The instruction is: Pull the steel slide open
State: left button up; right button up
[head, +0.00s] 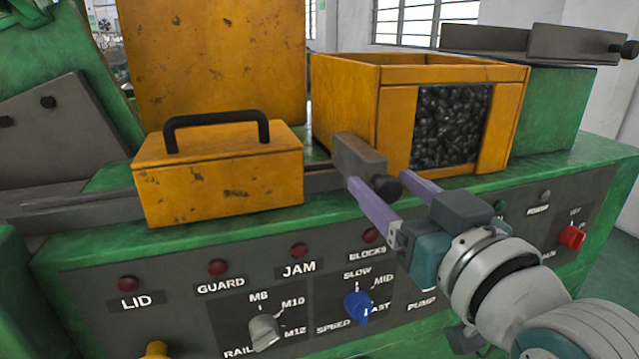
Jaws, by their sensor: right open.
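A grey steel slide (357,157) with a dark round knob (387,187) at its near end sits between the orange lidded box and the orange bin, above the control panel. My right gripper (381,181) is open, with its two purple fingers on either side of the knob. I cannot tell whether either finger touches it. The slide's far end is hidden behind the orange parts. My left gripper is not in view.
An orange box with a black handle (219,177) stands left of the slide. An orange bin (398,112) of dark pieces stands behind it. Below are a blue speed knob (358,306) and a grey rail knob (264,331). Another grey plate with a knob (583,44) lies at upper right.

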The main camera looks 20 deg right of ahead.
jog(key=s+b, duration=0.1)
jog(key=s, duration=0.9)
jog(key=shift+d, duration=0.15)
jog(key=s+a+f+n+g, duration=0.1)
jog(key=s+f+g, duration=0.3)
jog(key=f+g, duration=0.4)
jog(key=s+d+f+g, duration=0.1)
jog(key=s+f+g, duration=0.4)
jog(key=s, duration=0.6)
notch_tip(320, 180, up, 35)
jog(key=g+p, duration=0.1)
jog(key=p, duration=3.3)
jog(key=shift+n, duration=0.3)
jog(key=shift+f, duration=0.1)
